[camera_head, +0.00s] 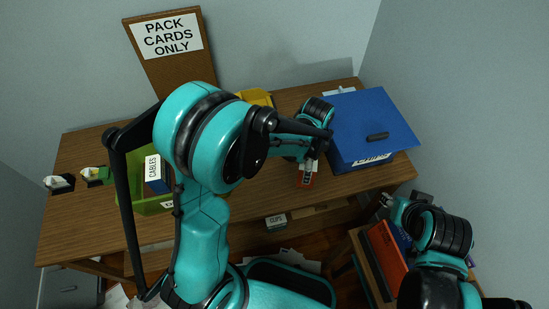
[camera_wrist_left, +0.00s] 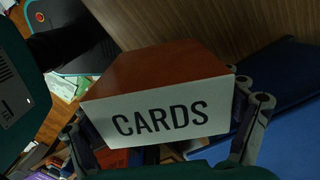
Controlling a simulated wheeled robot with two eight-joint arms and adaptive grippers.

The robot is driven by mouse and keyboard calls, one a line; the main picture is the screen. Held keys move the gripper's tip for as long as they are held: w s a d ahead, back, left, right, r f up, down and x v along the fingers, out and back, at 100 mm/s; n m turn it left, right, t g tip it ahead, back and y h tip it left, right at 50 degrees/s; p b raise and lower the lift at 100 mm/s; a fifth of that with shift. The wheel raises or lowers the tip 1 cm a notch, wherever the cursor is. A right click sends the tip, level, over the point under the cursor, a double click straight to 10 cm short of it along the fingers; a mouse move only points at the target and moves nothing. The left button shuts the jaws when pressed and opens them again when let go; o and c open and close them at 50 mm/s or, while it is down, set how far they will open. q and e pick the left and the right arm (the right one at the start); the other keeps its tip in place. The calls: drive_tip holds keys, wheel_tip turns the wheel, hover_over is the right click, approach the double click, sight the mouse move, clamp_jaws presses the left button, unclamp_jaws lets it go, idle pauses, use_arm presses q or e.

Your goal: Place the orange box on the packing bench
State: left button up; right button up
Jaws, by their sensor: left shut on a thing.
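The orange box (camera_head: 307,180) has a white end reading CARDS and shows in the head view over the front part of the wooden bench (camera_head: 85,150), left of a blue bin. In the left wrist view the box (camera_wrist_left: 155,70) fills the middle between the fingers. My left gripper (camera_head: 316,154) is shut on it; its fingers also show at the box's sides in the wrist view (camera_wrist_left: 165,130). I cannot tell whether the box touches the bench top. My right gripper (camera_head: 388,201) is at the lower right, away from the bench; its jaw state is unclear.
The blue lidded bin (camera_head: 370,120) stands at the bench's right end. A green bin (camera_head: 155,206) holds a CABLES box (camera_head: 153,172). A yellow bin (camera_head: 256,98) stands behind my arm. A PACK CARDS ONLY sign (camera_head: 168,38) stands at the back. A stand (camera_head: 365,265) holds orange and blue items.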

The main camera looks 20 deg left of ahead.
use_arm(q)
drive_tip(key=w+a+f+b, duration=0.1)
drive_tip(key=a+f, duration=0.1)
drive_tip(key=f, duration=0.1)
drive_tip(key=w+a+f+b, duration=0.2)
drive_tip(key=a+f, duration=0.1)
drive_tip(key=w+a+f+b, duration=0.1)
drive_tip(key=w+a+f, duration=0.1)
drive_tip(key=a+f, duration=0.1)
drive_tip(key=shift+a+f+b, duration=0.15)
drive_tip(key=shift+f+b, duration=0.25)
drive_tip(key=shift+f, duration=0.1)
drive_tip(key=shift+r, duration=0.1)
drive_tip(key=shift+s, duration=0.1)
drive_tip(key=o, duration=0.8)
drive_tip(key=shift+f, duration=0.2)
drive_tip(key=shift+o, duration=1.1)
drive_tip(key=shift+r, duration=0.1)
